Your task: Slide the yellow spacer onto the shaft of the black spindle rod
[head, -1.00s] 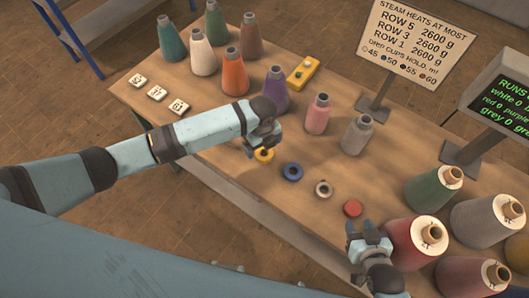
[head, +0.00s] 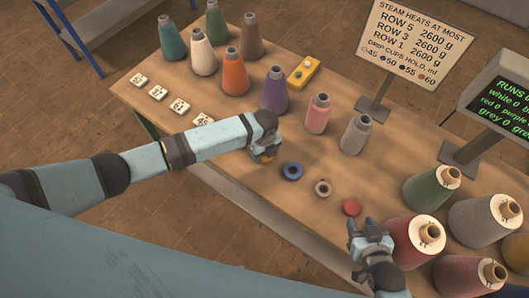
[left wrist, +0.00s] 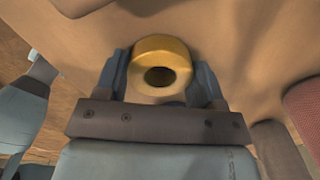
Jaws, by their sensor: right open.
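The yellow spacer (head: 265,158) is a ring at the front of the table, mostly covered by my left gripper (head: 266,150) in the head view. In the left wrist view the yellow spacer (left wrist: 160,60) sits between the two fingers of my left gripper (left wrist: 162,75), its hole showing dark. The fingers are close to its sides; I cannot tell whether they press on it. My right gripper (head: 369,231) is open and empty near the front edge, below the red ring. I see no black spindle rod in either view.
Several yarn cones stand behind, including a purple one (head: 275,95), and large spools such as the dark red one (head: 405,245) at right. Signs (head: 417,40) stand at the back.

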